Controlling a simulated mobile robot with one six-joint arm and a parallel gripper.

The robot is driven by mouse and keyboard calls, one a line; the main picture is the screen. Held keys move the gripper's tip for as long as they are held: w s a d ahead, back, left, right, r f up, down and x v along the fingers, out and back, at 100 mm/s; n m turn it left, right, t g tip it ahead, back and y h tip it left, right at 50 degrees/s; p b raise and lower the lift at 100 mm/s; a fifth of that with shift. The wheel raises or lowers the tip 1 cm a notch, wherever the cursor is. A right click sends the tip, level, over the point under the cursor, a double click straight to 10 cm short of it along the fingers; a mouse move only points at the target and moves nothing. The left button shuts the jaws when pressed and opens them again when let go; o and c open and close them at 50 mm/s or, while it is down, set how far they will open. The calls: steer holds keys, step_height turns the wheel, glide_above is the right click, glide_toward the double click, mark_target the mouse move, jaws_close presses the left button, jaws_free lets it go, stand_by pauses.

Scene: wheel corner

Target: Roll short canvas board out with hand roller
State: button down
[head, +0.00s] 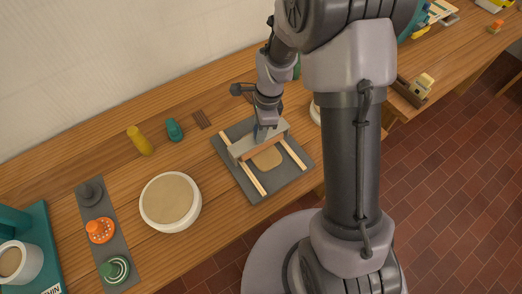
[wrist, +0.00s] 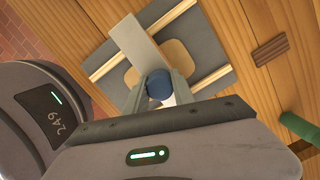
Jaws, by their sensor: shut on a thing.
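The grey canvas board (head: 222,152) lies on the wooden bench with two pale wooden strips (head: 249,177) along it. A flat tan clay slab (head: 268,158) lies between the strips. My gripper (head: 263,132) is over the board, shut on the hand roller (head: 246,146), a pale bar lying across the strips. In the wrist view the gripper (wrist: 160,95) holds its blue grip (wrist: 158,84). The pale bar (wrist: 140,45) hides the middle of the slab, and tan clay (wrist: 177,54) shows on both sides. Whether the roller touches the clay I cannot tell.
Left of the board stand a round white-rimmed disc (head: 170,226), a yellow bottle-shaped thing (head: 139,140) and a teal one (head: 175,130). A small brown block (head: 202,119) lies behind. A grey strip (head: 113,216) with several knobs is further left. Bench between is clear.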

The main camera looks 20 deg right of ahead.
steer(key=shift+w+a, duration=0.3)
steer(key=shift+w, duration=0.65)
steer(key=shift+w+p, duration=0.1)
steer(key=shift+p, duration=0.2)
steer(key=shift+w+a, duration=0.1)
steer(key=shift+w, duration=0.15)
steer(key=shift+r, duration=0.15)
steer(key=shift+r+p, duration=0.85)
steer(key=shift+r, duration=0.05)
step_height(320, 180, up, 6)
steer(key=p, duration=0.4)
steer(key=shift+p, duration=0.35)
